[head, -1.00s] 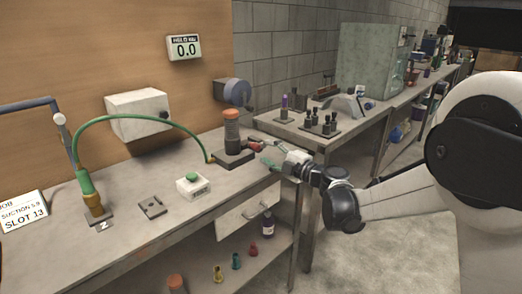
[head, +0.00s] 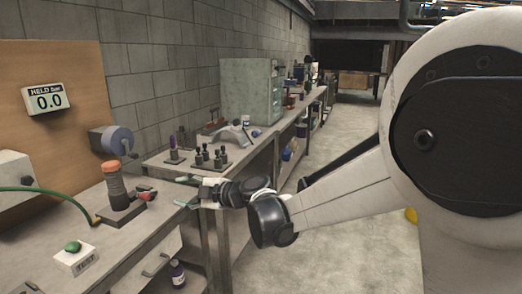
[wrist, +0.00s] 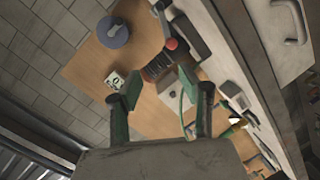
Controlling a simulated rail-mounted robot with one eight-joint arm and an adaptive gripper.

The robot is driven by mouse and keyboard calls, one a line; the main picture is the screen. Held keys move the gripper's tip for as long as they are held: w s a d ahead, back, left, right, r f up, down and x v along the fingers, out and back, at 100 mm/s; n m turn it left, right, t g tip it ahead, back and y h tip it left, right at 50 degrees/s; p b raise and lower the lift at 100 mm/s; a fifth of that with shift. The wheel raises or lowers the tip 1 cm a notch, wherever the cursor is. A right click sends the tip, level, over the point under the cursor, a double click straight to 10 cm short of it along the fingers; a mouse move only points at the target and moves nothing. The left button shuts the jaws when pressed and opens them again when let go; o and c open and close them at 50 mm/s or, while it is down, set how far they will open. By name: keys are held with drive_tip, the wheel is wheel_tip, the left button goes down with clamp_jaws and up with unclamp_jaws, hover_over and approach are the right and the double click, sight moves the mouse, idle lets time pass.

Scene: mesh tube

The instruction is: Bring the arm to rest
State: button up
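My gripper (head: 185,192) is open and empty, its two green-tipped fingers apart. In the head view it hangs by the right end of the near bench, right of the dark tube with the orange cap (head: 115,182). The tube stands upright in a dark base (head: 120,215) on the bench and is apart from my fingers. In the wrist view my gripper (wrist: 160,92) also shows spread fingers. The tube (wrist: 160,65) is seen beyond and between the fingers there. My arm reaches in from the right.
The near bench (head: 115,262) carries a green-button box (head: 74,257) and a green hose (head: 50,193). A gauge (head: 45,98) reads 0.0. A second bench (head: 240,170) holds dark fittings (head: 212,158) and a grey-green cabinet (head: 252,90).

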drive_tip(key=s+d+m+h+p, duration=0.1)
drive_tip(key=s+d+m+h, duration=0.3)
drive_tip(key=s+d+m, duration=0.4)
drive_tip(key=s+d+m+h+p, duration=0.2)
drive_tip(key=s+d+m+h, duration=0.3)
drive_tip(key=d, duration=1.5)
drive_tip(key=s+d+m+h+p, duration=0.2)
drive_tip(key=s+d+m+h, duration=0.3)
drive_tip(key=s+d+m, duration=0.7)
drive_tip(key=s+d, duration=0.2)
drive_tip(key=s, duration=0.3)
drive_tip(key=shift+d+f+t, duration=0.15)
drive_tip(key=shift+d+t, duration=0.15)
